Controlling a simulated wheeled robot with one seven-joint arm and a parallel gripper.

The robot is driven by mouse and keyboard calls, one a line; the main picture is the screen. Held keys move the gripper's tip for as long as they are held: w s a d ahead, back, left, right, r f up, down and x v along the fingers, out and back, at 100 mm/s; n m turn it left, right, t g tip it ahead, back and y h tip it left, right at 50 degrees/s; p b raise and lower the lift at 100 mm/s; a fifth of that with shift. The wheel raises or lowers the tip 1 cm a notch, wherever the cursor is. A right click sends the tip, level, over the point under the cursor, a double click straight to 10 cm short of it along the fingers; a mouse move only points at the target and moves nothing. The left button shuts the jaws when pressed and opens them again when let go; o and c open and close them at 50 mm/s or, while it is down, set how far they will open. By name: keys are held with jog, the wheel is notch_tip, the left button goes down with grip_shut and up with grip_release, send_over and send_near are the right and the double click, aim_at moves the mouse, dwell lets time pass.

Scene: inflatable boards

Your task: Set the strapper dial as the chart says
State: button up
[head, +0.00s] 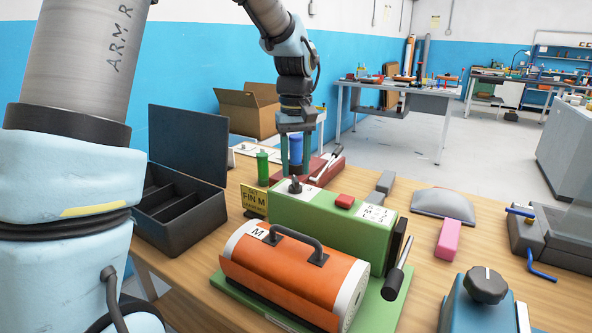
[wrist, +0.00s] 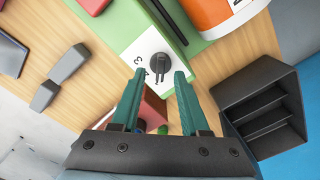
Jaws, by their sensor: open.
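The strapper is a green machine (head: 338,222) on the bench. Its dark dial (head: 295,186) sits on a white plate at the far-left end of its top. In the wrist view the dial (wrist: 160,68) has a raised bar, and figures that look like 3 and 4 show beside it. My gripper (head: 295,174) is open and points down just above the dial; in the wrist view its green fingers (wrist: 158,82) lie short of the dial. A small lettered chart (head: 376,214) is on the machine's top. An orange drum (head: 290,272) bears an M label.
A yellow sign (head: 254,200) reading "FIN M" stands left of the machine, near a black compartment box (head: 180,215). A red toolbox (head: 322,172) is behind. A pink block (head: 447,238) and grey pouch (head: 442,204) lie right. A black-handled lever (head: 398,270) sticks out in front.

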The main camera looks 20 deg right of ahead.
jog(key=shift+f, duration=1.2)
grip_shut()
